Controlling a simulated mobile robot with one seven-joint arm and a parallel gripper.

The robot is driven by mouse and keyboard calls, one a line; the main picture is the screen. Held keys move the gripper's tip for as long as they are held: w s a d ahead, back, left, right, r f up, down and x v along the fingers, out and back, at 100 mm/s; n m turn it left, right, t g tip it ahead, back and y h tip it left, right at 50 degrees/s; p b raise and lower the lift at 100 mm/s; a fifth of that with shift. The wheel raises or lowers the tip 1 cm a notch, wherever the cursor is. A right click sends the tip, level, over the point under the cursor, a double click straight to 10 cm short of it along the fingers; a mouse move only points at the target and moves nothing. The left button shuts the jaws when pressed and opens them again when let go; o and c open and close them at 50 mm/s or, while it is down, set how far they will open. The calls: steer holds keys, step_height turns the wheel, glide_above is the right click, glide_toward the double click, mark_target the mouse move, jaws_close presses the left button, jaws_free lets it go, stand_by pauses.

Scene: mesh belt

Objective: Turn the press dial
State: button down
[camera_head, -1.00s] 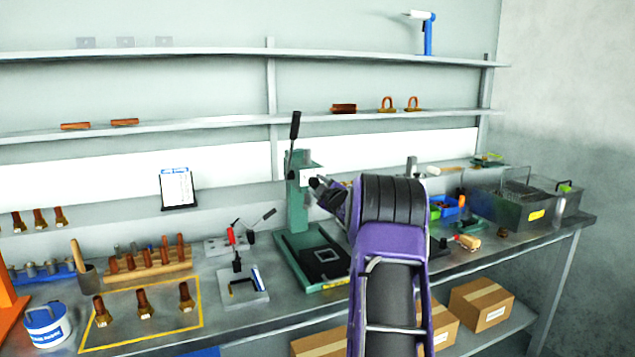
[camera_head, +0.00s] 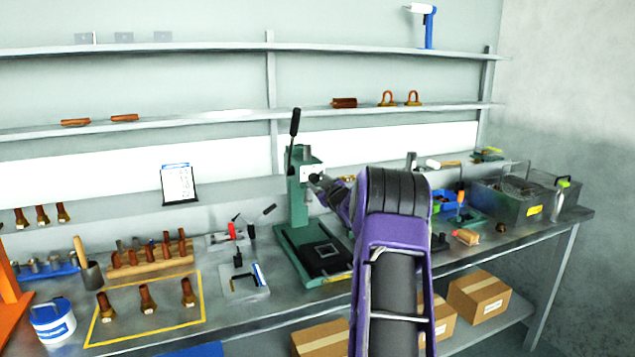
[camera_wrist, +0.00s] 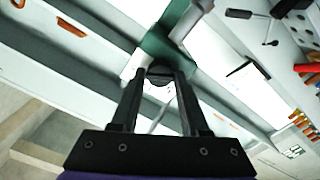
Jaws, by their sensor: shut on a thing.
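The green press (camera_head: 297,205) stands on the workbench with its black lever pointing up. In the wrist view, the round dark dial (camera_wrist: 160,74) sits on the press's pale front plate, with marks around its lower edge. My gripper (camera_wrist: 160,80) has its two black fingers on either side of the dial and is shut on it. In the head view my gripper (camera_head: 318,182) reaches the press head from the right; the dial is mostly hidden there.
My purple arm covers the bench right of the press. A clamp fixture (camera_head: 243,280) stands left of the press. A metal basket (camera_head: 510,200) is at the right. A shelf (camera_head: 380,114) runs above.

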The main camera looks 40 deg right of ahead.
steer(key=shift+c, duration=2)
jaws_free()
steer(key=shift+s, duration=0.1)
steer(key=b+v, duration=0.2)
steer(key=v, duration=1.5)
steer(key=shift+s, duration=0.15)
